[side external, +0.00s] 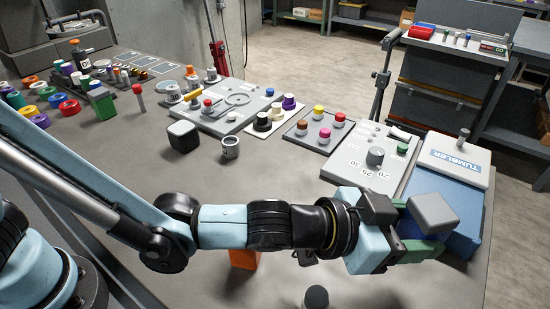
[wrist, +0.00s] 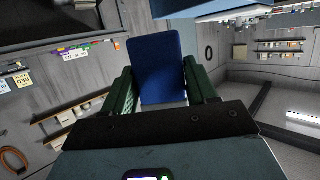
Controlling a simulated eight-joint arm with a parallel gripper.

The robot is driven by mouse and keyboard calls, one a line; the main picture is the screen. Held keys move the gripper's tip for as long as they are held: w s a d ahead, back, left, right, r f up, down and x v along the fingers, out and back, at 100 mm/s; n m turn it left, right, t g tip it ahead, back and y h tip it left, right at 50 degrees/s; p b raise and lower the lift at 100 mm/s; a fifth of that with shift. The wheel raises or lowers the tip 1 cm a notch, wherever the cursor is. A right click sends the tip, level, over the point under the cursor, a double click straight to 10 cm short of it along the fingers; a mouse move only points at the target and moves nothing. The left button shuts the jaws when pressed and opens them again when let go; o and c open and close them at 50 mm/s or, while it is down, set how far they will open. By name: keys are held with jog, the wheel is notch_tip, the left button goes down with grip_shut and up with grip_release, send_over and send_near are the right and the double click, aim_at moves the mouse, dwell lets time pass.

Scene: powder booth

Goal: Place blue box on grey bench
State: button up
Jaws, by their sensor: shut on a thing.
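My gripper (side external: 428,226) is at the right end of the near table, pointing right, with green fingers. It is shut on a box-shaped block held in the air beside the tumbler unit. In the wrist view the block is the blue box (wrist: 158,62), between the two green fingers (wrist: 122,95). In the side view the held block (side external: 436,212) shows a light grey face. The grey bench could be the large grey table (side external: 290,195) below my arm; I cannot tell which surface is meant.
A blue unit with a grey "TUMBLER" lid (side external: 452,160) stands close behind my gripper. A grey panel with a dial (side external: 345,165) is left of it. A black cube (side external: 183,136), a small cup (side external: 230,148) and an orange block (side external: 243,259) stand on the table. The table's middle is fairly clear.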

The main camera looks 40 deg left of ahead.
jog(key=shift+f, duration=2.5)
jog(key=shift+f, duration=0.1)
jog(key=shift+f, duration=0.3)
jog(key=shift+f, duration=0.2)
jog(key=o, duration=1.2)
jog(key=shift+a+f, duration=0.1)
jog(key=shift+r, duration=0.7)
jog(key=v, duration=1.2)
jog(key=shift+r, duration=0.1)
